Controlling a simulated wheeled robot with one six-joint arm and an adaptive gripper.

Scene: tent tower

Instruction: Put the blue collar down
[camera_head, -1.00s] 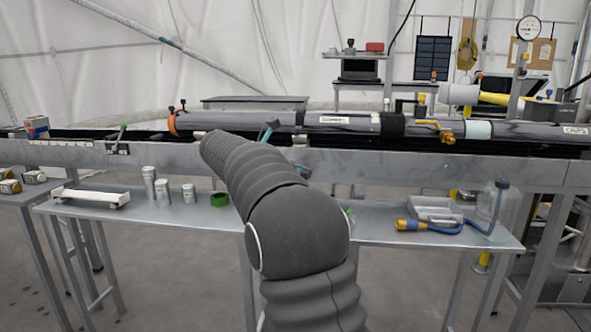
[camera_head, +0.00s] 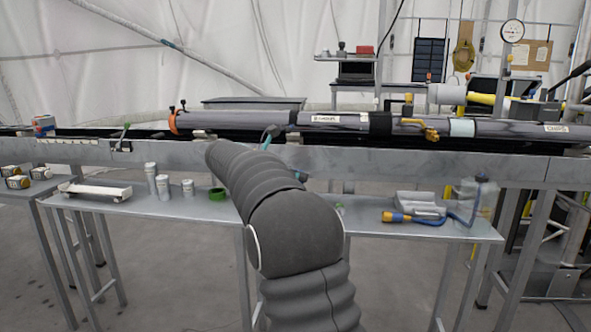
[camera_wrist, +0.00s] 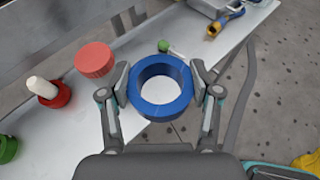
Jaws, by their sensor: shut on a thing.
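The blue collar (camera_wrist: 160,108) is a thick ring, seen in the wrist view with its open hole facing the camera. My gripper (camera_wrist: 160,80) is shut on it, one finger against each side. The collar is over the pale bench top (camera_wrist: 130,130); I cannot tell the gap beneath it. In the head view my arm hides the gripper and the collar.
In the wrist view, a red lid-like disc (camera_wrist: 95,59), a red ring around a white peg (camera_wrist: 47,93) and a green ring (camera_wrist: 8,149) lie left. A blue-and-yellow tool (camera_head: 400,217) and grey tray (camera_head: 420,203) are right on the bench (camera_head: 320,218).

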